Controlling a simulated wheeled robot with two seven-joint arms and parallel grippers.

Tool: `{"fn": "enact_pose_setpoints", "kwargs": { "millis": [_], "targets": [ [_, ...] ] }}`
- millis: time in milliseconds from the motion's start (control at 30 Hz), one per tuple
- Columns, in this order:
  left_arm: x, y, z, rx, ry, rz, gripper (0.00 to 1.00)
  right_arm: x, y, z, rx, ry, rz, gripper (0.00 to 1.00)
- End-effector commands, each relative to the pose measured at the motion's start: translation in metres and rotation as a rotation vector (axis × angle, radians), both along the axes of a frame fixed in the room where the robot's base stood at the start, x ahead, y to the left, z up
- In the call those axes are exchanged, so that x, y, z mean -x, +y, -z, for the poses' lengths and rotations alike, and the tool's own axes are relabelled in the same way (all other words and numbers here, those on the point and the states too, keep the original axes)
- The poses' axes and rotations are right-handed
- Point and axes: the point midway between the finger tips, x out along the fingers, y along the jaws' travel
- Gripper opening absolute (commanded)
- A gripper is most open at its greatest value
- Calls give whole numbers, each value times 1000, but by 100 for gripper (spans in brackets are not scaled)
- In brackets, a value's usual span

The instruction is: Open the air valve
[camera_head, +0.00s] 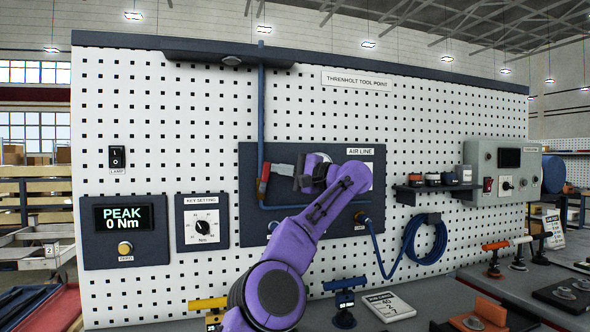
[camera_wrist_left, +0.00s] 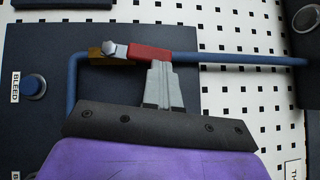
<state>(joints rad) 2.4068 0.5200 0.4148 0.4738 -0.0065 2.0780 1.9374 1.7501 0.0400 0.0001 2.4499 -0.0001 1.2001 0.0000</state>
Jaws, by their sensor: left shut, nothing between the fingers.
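The air valve's red handle (camera_head: 263,182) sits on the dark AIR LINE panel (camera_head: 300,155). In the left wrist view the red handle (camera_wrist_left: 150,54) runs along the blue pipe (camera_wrist_left: 240,62) beside a brass body (camera_wrist_left: 101,58) with a grey bolt head. My left gripper (camera_head: 273,170) reaches the handle from the right. In the left wrist view my left gripper (camera_wrist_left: 161,66) is shut and empty, its tips right at the handle's edge; I cannot tell whether they touch. My purple wrist hides part of the panel. My right gripper is in neither view.
A blue BLEED button (camera_wrist_left: 34,86) is on the same panel. A coiled blue hose (camera_head: 427,240) hangs to the right. A small shelf (camera_head: 437,191) and a grey control box (camera_head: 502,170) stick out from the pegboard. Tools stand on the bench (camera_head: 430,300) below.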

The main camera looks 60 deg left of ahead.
Motion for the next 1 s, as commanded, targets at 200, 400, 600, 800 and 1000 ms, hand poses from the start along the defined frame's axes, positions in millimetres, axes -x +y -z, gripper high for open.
{"fn": "enact_pose_setpoints", "kwargs": {
  "millis": [200, 400, 600, 800, 1000],
  "targets": [
    [5, 2, -8, 35, -107, 2, 0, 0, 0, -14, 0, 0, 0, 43],
    [9, 3, -9, 50, -160, 1, 0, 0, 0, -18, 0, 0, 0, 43],
    [10, 3, -8, 55, -178, 1, 0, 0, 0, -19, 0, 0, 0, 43],
    [10, 3, -8, 55, -178, 1, 0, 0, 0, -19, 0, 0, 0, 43],
    [10, 2, -8, 55, -178, 1, 0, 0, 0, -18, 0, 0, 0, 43]
  ]
}}
